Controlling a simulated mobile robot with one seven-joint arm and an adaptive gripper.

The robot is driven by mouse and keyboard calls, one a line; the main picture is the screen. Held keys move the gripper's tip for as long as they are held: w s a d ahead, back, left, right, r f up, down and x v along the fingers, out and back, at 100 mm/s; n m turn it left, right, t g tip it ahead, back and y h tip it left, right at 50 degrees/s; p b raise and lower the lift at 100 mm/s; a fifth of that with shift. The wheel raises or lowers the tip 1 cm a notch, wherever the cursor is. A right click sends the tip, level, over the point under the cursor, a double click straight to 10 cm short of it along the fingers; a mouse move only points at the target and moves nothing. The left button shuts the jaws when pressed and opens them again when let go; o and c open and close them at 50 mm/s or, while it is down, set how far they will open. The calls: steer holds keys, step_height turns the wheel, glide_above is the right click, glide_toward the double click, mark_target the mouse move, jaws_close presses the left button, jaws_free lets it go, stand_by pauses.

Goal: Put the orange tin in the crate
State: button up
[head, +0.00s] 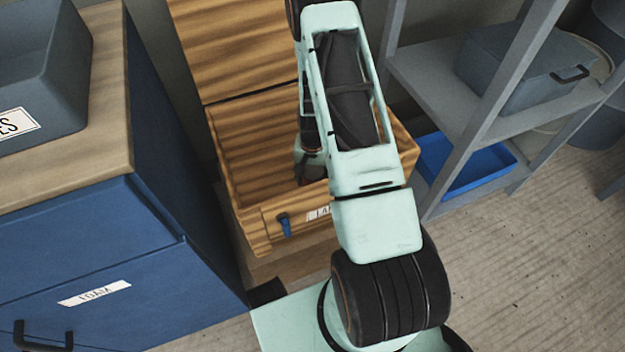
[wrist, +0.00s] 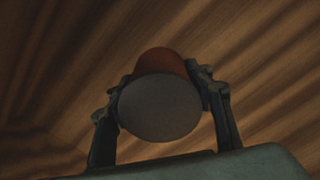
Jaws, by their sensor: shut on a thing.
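The orange tin (wrist: 167,62) is in the wrist view, with its round grey end (wrist: 160,108) facing the camera and its orange-red side beyond. My gripper (wrist: 162,88) is shut on it, one finger on each side. The wooden crate (head: 258,232) stands open in the head view, its lid (head: 225,45) raised at the back. Striped wood (wrist: 50,75) fills the wrist view around the tin. I cannot tell whether the tin touches the crate's floor.
A blue cabinet (head: 70,235) with a wooden top stands close at the left, with a grey bin (head: 45,75) on it. A grey shelf rack (head: 440,90) stands at the right, holding a grey box (head: 520,75) and a blue tray (head: 480,175). Floor at the lower right is clear.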

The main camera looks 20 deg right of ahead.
steer(key=shift+f, duration=0.15)
steer(key=o, duration=1.4)
steer(key=shift+o, duration=0.2)
step_height(320, 180, up, 12)
steer(key=p, duration=0.4)
steer(key=shift+r, duration=0.2)
